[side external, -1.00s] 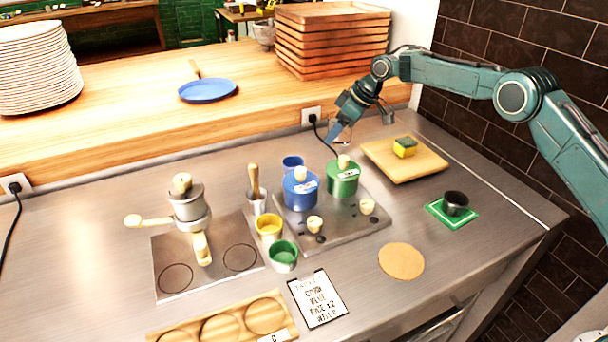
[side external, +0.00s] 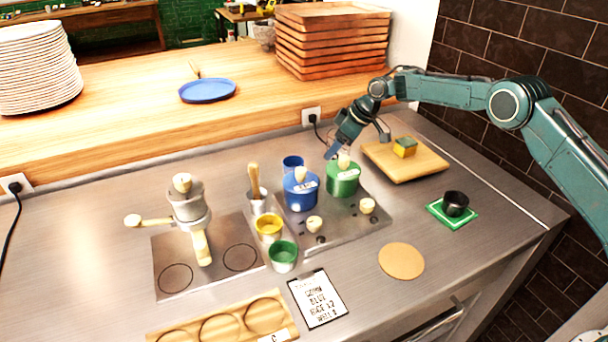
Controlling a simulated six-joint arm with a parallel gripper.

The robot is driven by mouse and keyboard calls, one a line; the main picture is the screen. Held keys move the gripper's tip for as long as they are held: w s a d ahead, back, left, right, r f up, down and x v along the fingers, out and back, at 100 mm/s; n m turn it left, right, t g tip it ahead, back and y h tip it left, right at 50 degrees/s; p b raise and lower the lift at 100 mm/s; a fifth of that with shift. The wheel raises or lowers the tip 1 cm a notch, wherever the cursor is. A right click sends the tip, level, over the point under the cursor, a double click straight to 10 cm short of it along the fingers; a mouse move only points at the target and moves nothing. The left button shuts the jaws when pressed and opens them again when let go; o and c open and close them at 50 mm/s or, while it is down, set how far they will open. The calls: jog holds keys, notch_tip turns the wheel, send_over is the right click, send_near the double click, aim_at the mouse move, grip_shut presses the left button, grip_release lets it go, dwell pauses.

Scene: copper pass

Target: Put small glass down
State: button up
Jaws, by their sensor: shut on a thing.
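My gripper (side external: 335,151) is shut, pointing down just behind and above the green lidded pot (side external: 342,181). A faint clear shape at its fingertips, the small glass (side external: 346,153), is hard to make out against the steel and the pot's pale knob. I cannot tell whether the glass touches anything below. The pot stands on the hob plate (side external: 345,228), next to a blue lidded pot (side external: 300,192).
A wooden board (side external: 420,170) with a sponge (side external: 404,147) lies right of the gripper. A dark cup (side external: 455,203) stands on a green mat (side external: 437,212). A blue cup (side external: 292,163) stands behind the blue pot. Bare steel surrounds the tan disc (side external: 401,261).

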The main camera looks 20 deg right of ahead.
jog(key=o, duration=1.1)
jog(key=shift+d+r, duration=0.1)
jog(key=shift+r, duration=0.05)
jog(key=v, duration=1.3)
jog(key=shift+s+r, duration=0.1)
jog(key=shift+r, duration=0.1)
